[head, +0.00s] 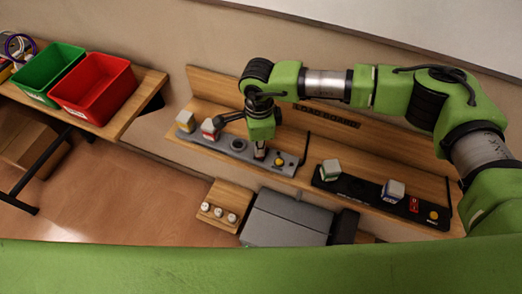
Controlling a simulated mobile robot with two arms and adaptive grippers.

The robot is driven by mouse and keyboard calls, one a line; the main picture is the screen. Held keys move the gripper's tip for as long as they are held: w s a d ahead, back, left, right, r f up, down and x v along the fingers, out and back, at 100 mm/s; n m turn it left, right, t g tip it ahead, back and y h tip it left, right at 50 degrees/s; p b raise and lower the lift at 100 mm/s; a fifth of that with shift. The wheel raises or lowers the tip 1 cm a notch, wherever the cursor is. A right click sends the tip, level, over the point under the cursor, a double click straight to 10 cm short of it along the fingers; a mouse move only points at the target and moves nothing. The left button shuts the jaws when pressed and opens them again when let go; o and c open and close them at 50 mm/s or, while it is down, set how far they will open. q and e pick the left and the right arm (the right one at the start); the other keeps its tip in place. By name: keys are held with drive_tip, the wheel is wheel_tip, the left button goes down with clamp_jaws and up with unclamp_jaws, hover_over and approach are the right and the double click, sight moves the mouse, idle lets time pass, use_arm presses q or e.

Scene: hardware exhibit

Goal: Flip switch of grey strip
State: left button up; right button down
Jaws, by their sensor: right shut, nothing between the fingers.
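The grey strip (295,169) lies on a wooden board in the middle of the head view, with plugs at its left end, a round dark socket and a yellow button (280,161) near its right end. My right gripper (260,153) is shut and empty, pointing down over the strip just left of the yellow button. A small reddish patch at the fingertips may be the strip's switch, but the gripper mostly hides it. I cannot tell whether the fingers touch it or which way it is set. My left gripper is not in view.
A black strip (358,188) with white plugs, a red switch (414,205) and a yellow button lies to the right. A grey box (287,218) and a small wooden block with white knobs (219,213) stand in front. Green and red bins (98,91) sit on the left table.

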drive_tip(key=shift+f+b, duration=0.3)
drive_tip(key=shift+f, duration=0.05)
drive_tip(key=shift+r, duration=0.1)
drive_tip(key=shift+r+p, duration=1.25)
drive_tip(key=shift+r, duration=2.25)
